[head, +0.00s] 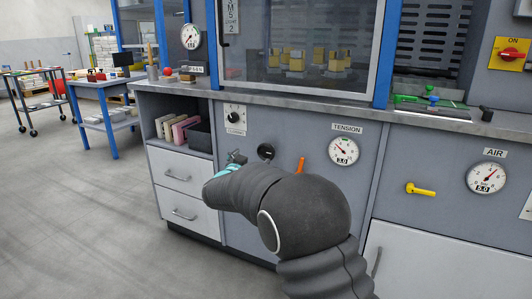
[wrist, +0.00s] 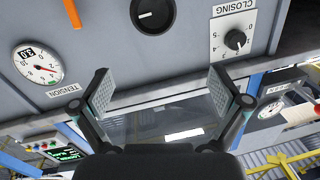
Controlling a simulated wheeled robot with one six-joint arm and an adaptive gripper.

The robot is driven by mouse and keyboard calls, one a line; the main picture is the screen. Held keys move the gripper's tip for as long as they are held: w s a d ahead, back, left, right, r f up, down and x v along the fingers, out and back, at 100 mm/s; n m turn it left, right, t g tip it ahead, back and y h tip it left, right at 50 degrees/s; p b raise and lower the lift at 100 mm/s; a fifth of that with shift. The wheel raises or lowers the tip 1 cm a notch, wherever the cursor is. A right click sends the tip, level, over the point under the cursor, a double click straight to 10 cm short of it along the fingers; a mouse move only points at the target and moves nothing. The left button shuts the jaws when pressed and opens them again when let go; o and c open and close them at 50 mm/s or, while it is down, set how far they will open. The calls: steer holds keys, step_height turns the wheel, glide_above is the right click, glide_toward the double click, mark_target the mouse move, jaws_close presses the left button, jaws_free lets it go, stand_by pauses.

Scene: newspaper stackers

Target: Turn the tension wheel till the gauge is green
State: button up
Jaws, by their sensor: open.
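I cannot tell which of these is the tension wheel. My gripper (wrist: 160,88) is open and empty, apart from the knob, near the panel.
The CLOSING knob (head: 234,117) is left of the black knob. A yellow lever (head: 420,189) and the AIR gauge (head: 486,178) are on the right. The worktop edge (head: 320,103) juts out above the panel. Open floor (head: 80,210) lies to the left.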

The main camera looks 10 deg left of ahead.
mark_target(264, 153)
steer(key=w+d+f, duration=0.1)
steer(key=w, duration=0.3)
steer(key=w+d+f+h+p, duration=0.1)
steer(key=w, duration=0.3)
steer(key=w+d+f+m+h, duration=0.1)
steer(key=w, duration=0.3)
steer(key=shift+w+d+f, duration=0.1)
steer(key=shift+w+f, duration=0.15)
steer(key=shift+w, duration=0.15)
steer(key=c, duration=1.2)
